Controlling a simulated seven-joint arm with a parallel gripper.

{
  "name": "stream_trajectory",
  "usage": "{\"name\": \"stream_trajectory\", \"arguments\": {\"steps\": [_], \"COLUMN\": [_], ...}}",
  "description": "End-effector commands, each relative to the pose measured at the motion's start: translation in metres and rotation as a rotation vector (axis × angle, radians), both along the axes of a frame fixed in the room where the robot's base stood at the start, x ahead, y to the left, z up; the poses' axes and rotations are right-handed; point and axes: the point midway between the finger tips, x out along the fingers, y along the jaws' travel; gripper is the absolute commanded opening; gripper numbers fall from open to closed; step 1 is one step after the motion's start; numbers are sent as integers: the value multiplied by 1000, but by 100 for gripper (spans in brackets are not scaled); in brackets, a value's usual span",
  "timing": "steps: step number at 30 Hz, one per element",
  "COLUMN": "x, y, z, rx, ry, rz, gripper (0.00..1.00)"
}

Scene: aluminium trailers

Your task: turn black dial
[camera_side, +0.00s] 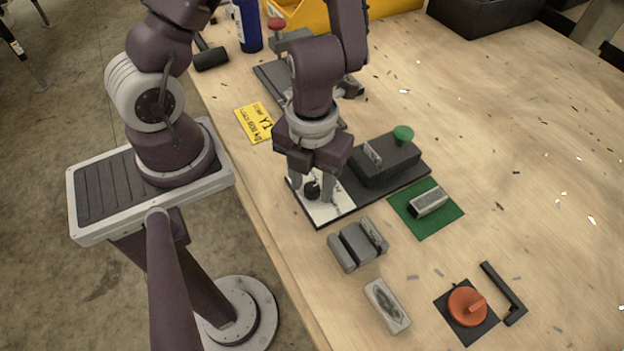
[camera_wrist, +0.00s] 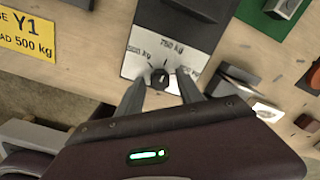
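The black dial (camera_side: 312,189) sits on a white plate (camera_side: 335,211) at the near left end of a dark base that also carries a grey block with a green knob. In the wrist view the dial (camera_wrist: 160,78) shows between my fingertips, with a light pointer mark and printed labels around it, "750 kg" at the top and "500 kg" at the left. My gripper (camera_side: 312,194) is pointed down over the plate. In the wrist view its fingers (camera_wrist: 160,86) are apart on either side of the dial, with gaps visible, and hold nothing.
The green knob (camera_side: 403,133) rises from the same base. A green mat (camera_side: 441,220) with a metal block lies to the right. A grey clamp-like block (camera_side: 358,245), a pale block (camera_side: 387,305) and an orange dial (camera_side: 467,306) lie nearer. The table's right side is mostly clear.

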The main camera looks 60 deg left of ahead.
Motion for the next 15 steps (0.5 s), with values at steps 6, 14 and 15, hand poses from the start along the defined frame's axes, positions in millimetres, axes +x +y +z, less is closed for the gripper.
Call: {"name": "stream_trajectory", "arguments": {"steps": [6,14,15], "x": [0,0,0], "y": [0,0,0], "z": [0,0,1], "rx": [0,1,0], "ry": [0,-1,-1], "rz": [1,15,24], "gripper": [0,0,0]}}
